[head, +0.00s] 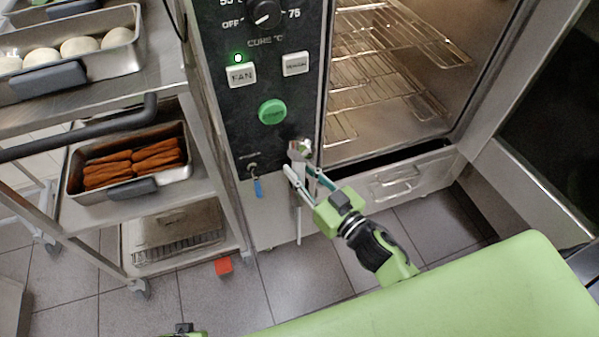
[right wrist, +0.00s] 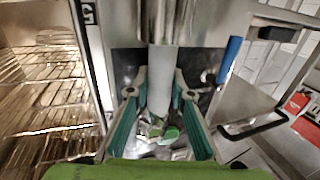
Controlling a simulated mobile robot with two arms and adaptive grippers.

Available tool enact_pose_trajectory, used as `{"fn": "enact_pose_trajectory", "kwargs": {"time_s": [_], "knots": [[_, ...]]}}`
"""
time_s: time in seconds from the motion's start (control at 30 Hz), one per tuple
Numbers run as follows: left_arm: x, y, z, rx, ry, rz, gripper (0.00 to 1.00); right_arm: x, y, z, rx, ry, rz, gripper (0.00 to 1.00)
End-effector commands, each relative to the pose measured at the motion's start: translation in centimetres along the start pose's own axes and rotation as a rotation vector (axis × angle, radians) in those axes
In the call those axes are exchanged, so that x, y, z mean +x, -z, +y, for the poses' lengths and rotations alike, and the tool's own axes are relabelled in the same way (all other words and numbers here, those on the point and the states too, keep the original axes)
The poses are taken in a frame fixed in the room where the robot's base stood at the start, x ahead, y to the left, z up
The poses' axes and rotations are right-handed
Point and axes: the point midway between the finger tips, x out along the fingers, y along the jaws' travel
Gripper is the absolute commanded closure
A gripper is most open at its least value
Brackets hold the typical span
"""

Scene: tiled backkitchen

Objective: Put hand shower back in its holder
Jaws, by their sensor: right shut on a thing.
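The hand shower (head: 298,150) is a grey metal piece in front of the lower right corner of the oven's control panel. A pale, straight length hangs below it. My right gripper (head: 301,172) is shut around it. In the right wrist view the hand shower's grey cylinder (right wrist: 160,82) stands between the two teal-padded fingers of the same gripper (right wrist: 153,92). The holder cannot be made out apart from the hand shower, so I cannot tell whether it is seated. A green and black part of my left gripper (head: 186,330) shows at the bottom edge; its fingers are hidden.
A blue-handled lever (head: 258,187) hangs just left of the hand shower. The open oven with wire racks (head: 385,70) is to the right, above a drawer (head: 405,183). A steel trolley (head: 88,214) with trays stands left. A small red block (head: 223,266) lies on the floor.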

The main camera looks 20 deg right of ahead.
Motion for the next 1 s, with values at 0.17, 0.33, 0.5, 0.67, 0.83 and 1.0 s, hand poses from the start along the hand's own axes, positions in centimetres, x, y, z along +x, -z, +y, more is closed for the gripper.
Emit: {"fn": "enact_pose_trajectory", "kwargs": {"time_s": [0.17, 0.33, 0.5, 0.67, 0.83, 1.0], "knots": [[-0.32, 0.11, -0.04, 0.000, 0.001, 0.000, 1.00, 0.11, -0.03, 0.01, 0.001, 0.001, 0.002, 1.00], [-0.29, 0.11, -0.04, 0.000, 0.001, 0.000, 1.00, 0.11, -0.04, 0.01, 0.001, 0.001, 0.002, 1.00], [-0.65, 0.40, -0.04, 0.000, 0.001, 0.004, 1.00, 0.08, -0.34, 0.02, 0.000, 0.000, -0.001, 0.66], [-0.59, 0.30, -0.03, 0.000, 0.001, 0.002, 1.00, 0.08, -0.33, 0.01, 0.001, 0.000, -0.001, 0.62], [-0.60, 0.30, -0.03, 0.000, 0.001, 0.002, 1.00, 0.08, -0.32, 0.02, 0.001, 0.000, -0.001, 0.62], [-0.44, 0.23, -0.03, 0.000, 0.001, 0.005, 1.00, -0.46, -0.18, -0.01, 0.002, 0.000, -0.002, 0.62]]}}
